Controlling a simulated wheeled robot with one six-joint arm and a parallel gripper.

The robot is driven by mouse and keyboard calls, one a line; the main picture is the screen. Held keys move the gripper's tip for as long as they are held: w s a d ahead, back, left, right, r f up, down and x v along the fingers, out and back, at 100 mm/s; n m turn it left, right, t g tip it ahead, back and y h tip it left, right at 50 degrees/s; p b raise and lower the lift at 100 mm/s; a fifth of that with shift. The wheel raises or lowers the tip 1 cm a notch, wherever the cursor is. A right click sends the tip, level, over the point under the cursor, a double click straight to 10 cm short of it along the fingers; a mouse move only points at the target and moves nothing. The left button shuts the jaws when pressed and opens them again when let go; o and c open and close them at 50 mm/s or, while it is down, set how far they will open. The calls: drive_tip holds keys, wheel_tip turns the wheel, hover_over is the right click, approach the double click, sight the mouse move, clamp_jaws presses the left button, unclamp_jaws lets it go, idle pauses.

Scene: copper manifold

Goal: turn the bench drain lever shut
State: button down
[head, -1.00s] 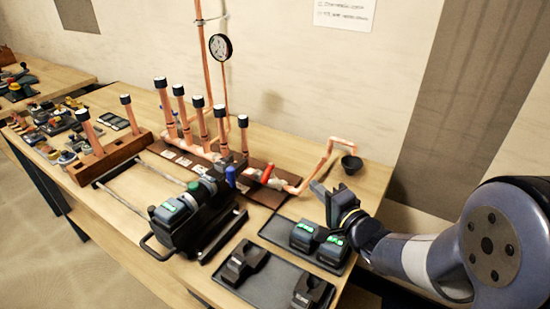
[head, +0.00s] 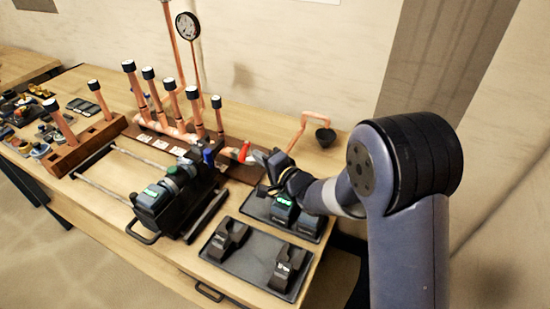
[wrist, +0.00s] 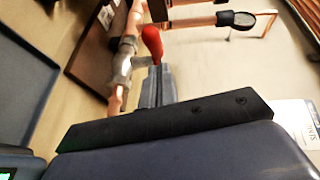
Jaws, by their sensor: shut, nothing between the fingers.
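The red lever (head: 243,151) sits on the copper pipe at the right end of the manifold board, before the pipe bends up toward a dark cup (head: 325,137). In the wrist view the red lever (wrist: 152,42) stands just beyond my fingertips. My gripper (head: 262,157) is shut and empty, just right of the lever in the head view. In the wrist view my gripper (wrist: 157,72) points at the lever's lower end; whether they touch I cannot tell. The valve body under the lever is partly hidden by my gripper in the head view.
A blue lever (head: 208,157) stands left of the red one, by a black-and-green tool (head: 165,190) on rails. Upright copper pipes (head: 170,100) and a gauge (head: 187,26) rise behind. A dark tray (head: 250,255) with black devices lies in front, below my arm.

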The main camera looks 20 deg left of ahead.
sight(242, 158)
drive_tip(key=shift+s+a+f, duration=0.15)
drive_tip(key=shift+s+a, duration=0.05)
drive_tip(key=shift+a, duration=0.45)
drive_tip(key=s+a+b, duration=0.1)
drive_tip(key=a+b, duration=0.1)
drive_tip(key=shift+s+a, duration=0.4)
